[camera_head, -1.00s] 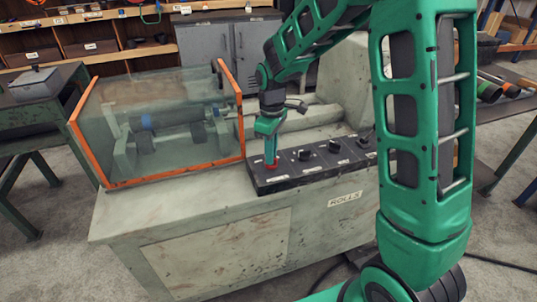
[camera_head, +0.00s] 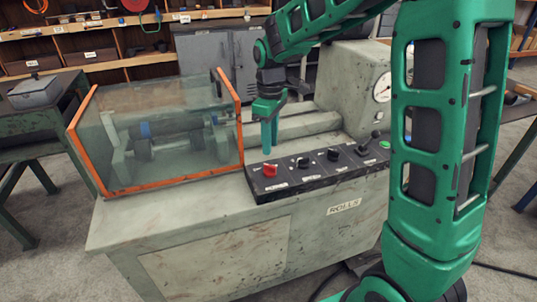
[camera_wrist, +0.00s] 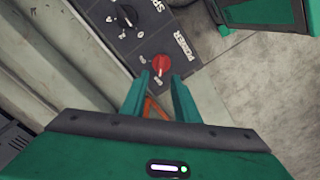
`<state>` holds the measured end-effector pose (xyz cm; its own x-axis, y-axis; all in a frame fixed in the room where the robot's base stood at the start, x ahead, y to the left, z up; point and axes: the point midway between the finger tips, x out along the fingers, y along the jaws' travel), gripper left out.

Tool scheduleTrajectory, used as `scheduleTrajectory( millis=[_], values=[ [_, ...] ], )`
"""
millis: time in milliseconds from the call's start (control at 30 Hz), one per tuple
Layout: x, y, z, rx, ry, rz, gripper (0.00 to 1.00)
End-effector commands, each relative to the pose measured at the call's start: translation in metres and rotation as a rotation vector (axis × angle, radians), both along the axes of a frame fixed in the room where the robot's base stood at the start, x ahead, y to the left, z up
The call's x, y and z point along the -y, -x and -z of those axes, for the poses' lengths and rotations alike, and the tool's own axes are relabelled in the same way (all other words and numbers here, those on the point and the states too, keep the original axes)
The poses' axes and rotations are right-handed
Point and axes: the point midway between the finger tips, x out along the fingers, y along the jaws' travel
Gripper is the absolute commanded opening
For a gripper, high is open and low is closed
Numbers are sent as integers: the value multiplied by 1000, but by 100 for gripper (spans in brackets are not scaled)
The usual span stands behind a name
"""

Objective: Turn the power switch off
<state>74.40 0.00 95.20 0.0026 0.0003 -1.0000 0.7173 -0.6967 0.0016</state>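The red power switch (camera_head: 270,170) is a rotary knob at the left end of the black control panel (camera_head: 318,183). In the wrist view the red knob (camera_wrist: 161,65) sits beside a "POWER" label, with small position marks too blurred to read surely. My gripper (camera_head: 268,148) points down above and slightly behind the knob, apart from it. In the wrist view my gripper (camera_wrist: 158,84) has its two green fingers spread with nothing between them.
Black knobs (camera_head: 303,162) and (camera_head: 333,155), a lever (camera_head: 376,134) and a green button (camera_head: 385,145) lie along the panel. A clear guard box with orange edges (camera_head: 228,84) stands close on the left. A gauge (camera_head: 382,88) is at the right.

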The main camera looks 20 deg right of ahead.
Motion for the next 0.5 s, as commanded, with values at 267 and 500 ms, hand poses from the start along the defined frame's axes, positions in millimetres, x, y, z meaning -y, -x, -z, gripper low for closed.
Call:
scheduleTrajectory(
  millis=[267, 500],
  values=[
    [0, 0, -29, 0, 0, 0, 28],
    [0, 0, -31, -1, 1, 0, 28]
  ],
)
